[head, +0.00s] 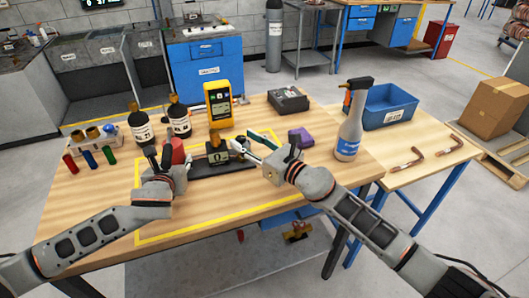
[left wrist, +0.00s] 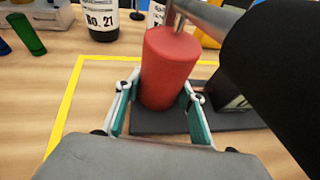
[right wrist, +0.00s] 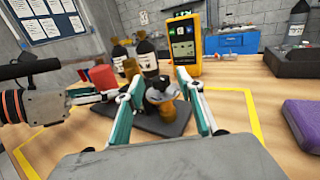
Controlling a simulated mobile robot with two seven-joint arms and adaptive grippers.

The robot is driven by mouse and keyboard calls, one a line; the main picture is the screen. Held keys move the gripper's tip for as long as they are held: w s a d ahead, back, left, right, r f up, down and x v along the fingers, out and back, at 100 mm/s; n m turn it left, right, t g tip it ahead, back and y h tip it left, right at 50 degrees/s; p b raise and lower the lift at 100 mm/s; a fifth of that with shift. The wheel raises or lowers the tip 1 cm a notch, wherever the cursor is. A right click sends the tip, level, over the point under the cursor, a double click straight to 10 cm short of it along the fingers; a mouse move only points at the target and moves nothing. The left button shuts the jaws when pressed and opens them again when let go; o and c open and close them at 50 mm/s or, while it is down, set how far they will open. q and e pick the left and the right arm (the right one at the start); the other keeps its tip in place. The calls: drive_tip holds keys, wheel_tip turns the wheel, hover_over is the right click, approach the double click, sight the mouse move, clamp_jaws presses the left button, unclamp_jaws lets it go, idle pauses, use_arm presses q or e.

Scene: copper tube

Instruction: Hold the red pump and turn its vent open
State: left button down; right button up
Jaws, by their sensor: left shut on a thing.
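The red pump (head: 173,150) is an upright red cylinder at the left end of a dark base plate (head: 226,168) on the table. My left gripper (head: 166,165) is shut on it; the left wrist view shows its teal fingers on both sides of the pump (left wrist: 170,62). A gauge block with a small display (head: 217,156) stands beside the pump on the plate. My right gripper (head: 244,145) is open just right of the block. In the right wrist view, a brass and grey fitting (right wrist: 163,92) shows between its spread fingers; I cannot tell whether they touch it or which part is the vent.
A yellow meter (head: 218,103) and dark bottles (head: 143,132) stand behind. A purple block (head: 300,137) lies right of my right gripper. A spray bottle (head: 349,130) and blue bin (head: 390,105) are further right. The table front is clear.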

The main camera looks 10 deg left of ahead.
drive_tip(key=v, duration=0.9)
drive_tip(key=shift+s+d, duration=0.2)
drive_tip(key=shift+d, duration=0.05)
drive_tip(key=shift+c, duration=0.2)
drive_tip(key=shift+w+a, duration=0.1)
drive_tip(key=x, duration=1.1)
drive_tip(key=shift+w+a, duration=0.2)
drive_tip(key=shift+a, duration=0.1)
idle(0.3)
clamp_jaws()
